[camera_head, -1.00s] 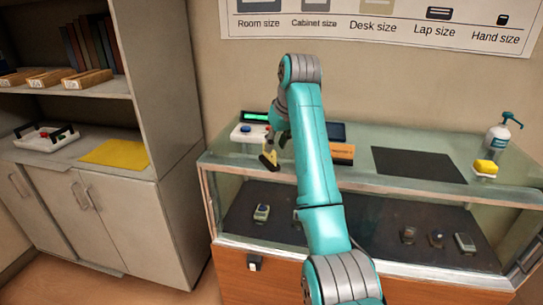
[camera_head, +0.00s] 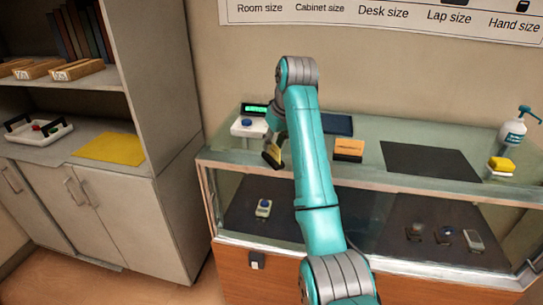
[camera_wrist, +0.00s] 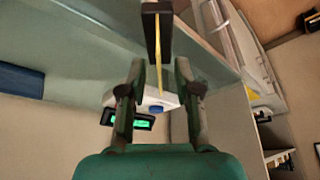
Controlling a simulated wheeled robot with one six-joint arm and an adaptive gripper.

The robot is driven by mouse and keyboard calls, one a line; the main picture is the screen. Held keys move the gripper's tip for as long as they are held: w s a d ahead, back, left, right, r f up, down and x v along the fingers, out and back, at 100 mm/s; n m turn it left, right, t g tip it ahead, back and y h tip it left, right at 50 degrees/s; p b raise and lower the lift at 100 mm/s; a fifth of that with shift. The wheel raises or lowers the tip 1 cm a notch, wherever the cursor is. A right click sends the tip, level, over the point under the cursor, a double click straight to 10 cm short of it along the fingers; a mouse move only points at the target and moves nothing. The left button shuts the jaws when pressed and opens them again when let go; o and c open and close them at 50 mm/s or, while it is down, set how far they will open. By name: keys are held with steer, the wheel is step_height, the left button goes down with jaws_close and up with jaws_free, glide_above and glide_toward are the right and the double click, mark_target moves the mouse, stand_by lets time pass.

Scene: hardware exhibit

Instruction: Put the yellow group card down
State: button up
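My gripper (camera_head: 273,146) hangs at the front left of the glass display counter (camera_head: 225,160). It is shut on the yellow card (camera_head: 273,153), a small yellow piece with a dark part. In the wrist view, the yellow card (camera_wrist: 159,70) shows edge-on as a thin strip beside a black block, between the fingertips of my gripper (camera_wrist: 159,68). The card appears apart from any surface, though its height over the counter is hard to tell. A bare yellow mat (camera_head: 110,149) lies on the cabinet at left.
The counter carries a white device with a blue button (camera_head: 249,127), an orange block (camera_head: 348,149), a dark mat (camera_head: 430,160), a yellow sponge (camera_head: 502,164) and a pump bottle (camera_head: 513,132). A white tray (camera_head: 38,135) stands left of the yellow mat. Wooden trays (camera_head: 78,69) fill the shelf above.

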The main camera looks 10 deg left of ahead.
mark_target(273, 153)
steer(key=x, duration=0.2)
steer(key=shift+w+f, duration=0.15)
steer(key=shift+f, duration=0.2)
jaws_close()
